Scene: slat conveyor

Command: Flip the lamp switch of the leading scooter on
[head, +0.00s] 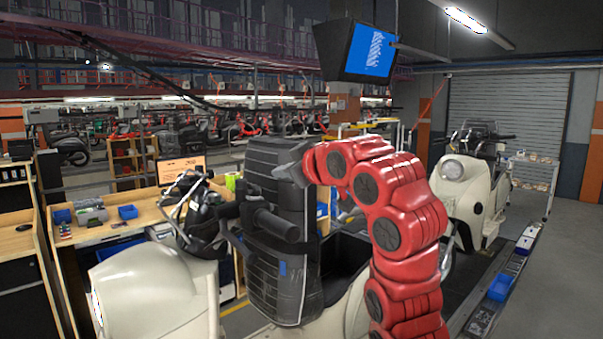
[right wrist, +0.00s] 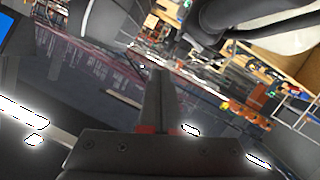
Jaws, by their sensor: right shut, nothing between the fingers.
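A cream scooter (head: 160,290) fills the lower left and middle of the head view, its front to the left. Its black handlebar (head: 205,215) carries dark grips, one of them (head: 278,226) in front of a dark ribbed upright panel. A second cream scooter (head: 478,195) stands further back at right, its round headlamp towards me. I cannot make out a lamp switch on either. My right gripper (head: 284,172) is shut and empty above the near scooter's grip, apart from it. In the right wrist view its fingers (right wrist: 157,85) point up the picture, with dark handlebar parts (right wrist: 225,25) beyond.
The ribbed dark panel (head: 265,275) stands upright by an open dark compartment (head: 345,257) on the near scooter. A wooden bench (head: 105,232) with blue bins is at left. A monitor (head: 370,50) hangs overhead. Floor at right (head: 560,270) is clear.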

